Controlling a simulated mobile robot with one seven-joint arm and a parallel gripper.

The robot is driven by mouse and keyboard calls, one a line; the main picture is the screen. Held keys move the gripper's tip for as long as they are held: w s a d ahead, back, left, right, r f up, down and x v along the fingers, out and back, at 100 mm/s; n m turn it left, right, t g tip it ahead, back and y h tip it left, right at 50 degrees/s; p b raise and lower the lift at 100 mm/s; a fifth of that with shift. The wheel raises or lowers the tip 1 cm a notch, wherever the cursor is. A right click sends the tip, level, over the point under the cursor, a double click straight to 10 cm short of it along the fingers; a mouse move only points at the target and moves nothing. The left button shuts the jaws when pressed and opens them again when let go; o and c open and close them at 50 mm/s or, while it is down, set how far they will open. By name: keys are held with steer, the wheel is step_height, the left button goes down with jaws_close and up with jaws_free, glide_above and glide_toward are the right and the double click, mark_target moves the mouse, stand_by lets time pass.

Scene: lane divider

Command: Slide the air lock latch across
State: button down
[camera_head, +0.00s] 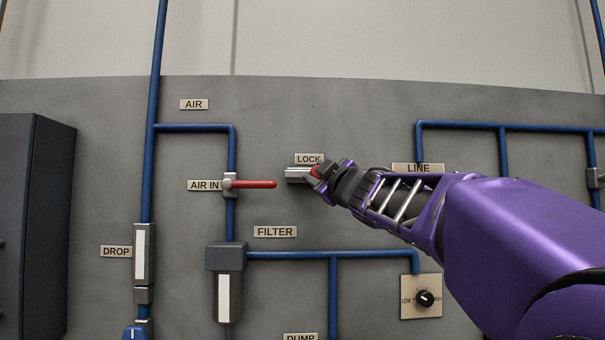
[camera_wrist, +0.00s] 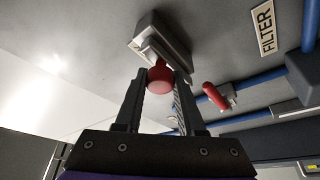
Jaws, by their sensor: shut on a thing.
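The air lock latch is a grey metal slide body (camera_head: 296,174) on the wall, just under the LOCK label (camera_head: 308,159). Its red knob (camera_head: 316,171) shows at the right end of the body. In the wrist view the latch body (camera_wrist: 163,38) is at the top centre, with the red knob (camera_wrist: 160,80) below it. My gripper (camera_head: 322,170) reaches in from the right. In the wrist view its two fingers (camera_wrist: 160,88) are on either side of the red knob, shut on it. Part of the latch is hidden behind my gripper in the head view.
A red AIR IN handle (camera_head: 252,184) points right, a little left of the latch. Blue pipes (camera_head: 233,148) run on the left, and others lie behind my arm near the LINE label (camera_head: 417,168). A filter unit (camera_head: 226,258) and a dial plate (camera_head: 421,297) are lower down.

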steer(key=shift+d+r, duration=0.15)
steer(key=shift+d, duration=0.1)
steer(key=c, duration=0.5)
jaws_free()
steer(key=shift+d, duration=0.1)
steer(key=shift+f, duration=0.25)
